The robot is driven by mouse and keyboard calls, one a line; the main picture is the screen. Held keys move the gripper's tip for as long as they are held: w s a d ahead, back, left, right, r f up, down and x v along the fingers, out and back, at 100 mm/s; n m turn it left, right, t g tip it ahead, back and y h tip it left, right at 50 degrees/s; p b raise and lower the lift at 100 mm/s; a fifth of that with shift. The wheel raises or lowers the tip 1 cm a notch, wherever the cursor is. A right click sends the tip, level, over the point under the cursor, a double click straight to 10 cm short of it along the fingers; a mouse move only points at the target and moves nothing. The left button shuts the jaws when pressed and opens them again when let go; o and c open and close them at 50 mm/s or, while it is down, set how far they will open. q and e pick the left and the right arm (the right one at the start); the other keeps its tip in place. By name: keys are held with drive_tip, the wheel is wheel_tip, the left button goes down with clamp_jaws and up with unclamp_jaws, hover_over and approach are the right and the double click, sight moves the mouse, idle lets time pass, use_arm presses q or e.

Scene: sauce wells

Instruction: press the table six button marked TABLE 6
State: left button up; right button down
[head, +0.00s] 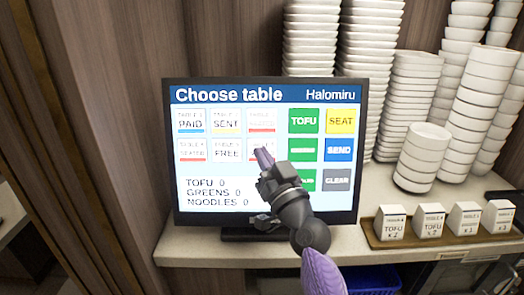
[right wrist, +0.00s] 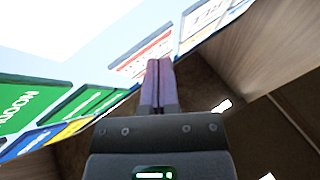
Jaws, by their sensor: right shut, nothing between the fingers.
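The touch screen (head: 230,189) stands upright on the counter and reads "Choose table". The button in the lower row's right column, the TABLE 6 place, (head: 271,144) is partly covered by my right gripper (head: 263,157), and its label is not readable. My right gripper is shut and empty, its purple fingertips over this button in the head view. In the right wrist view the closed fingers (right wrist: 158,64) point at the screen beside a white button with a red bar (right wrist: 145,53). Whether the tips touch the screen I cannot tell. My left gripper is not in view.
The TABLE 5 button reading FREE (head: 227,150) lies just left of the fingertips. Green food buttons (head: 304,120) and SEND (head: 339,150) lie to the right. Stacked white bowls (head: 418,160) and a wooden tray (head: 385,238) of labelled white boxes stand on the counter.

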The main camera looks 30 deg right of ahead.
drive_tip(key=shift+w+f, duration=0.1)
drive_tip(key=shift+w, duration=0.05)
idle(0.6)
drive_tip(key=shift+s+a+r+p, duration=0.15)
drive_tip(key=shift+s+p, duration=0.1)
drive_tip(key=shift+s, duration=0.1)
drive_tip(key=shift+s+a+r+p, duration=0.1)
drive_tip(key=shift+s+p, duration=0.1)
drive_tip(key=shift+s, duration=0.15)
drive_tip(key=s+p, duration=0.1)
drive_tip(key=s+a+r+p, duration=0.1)
drive_tip(key=s, duration=0.1)
drive_tip(key=s+a, duration=0.1)
drive_tip(key=shift+s+r+p, duration=0.15)
drive_tip(key=shift+r+p, duration=0.1)
drive_tip(key=shift+p, duration=0.15)
idle(0.4)
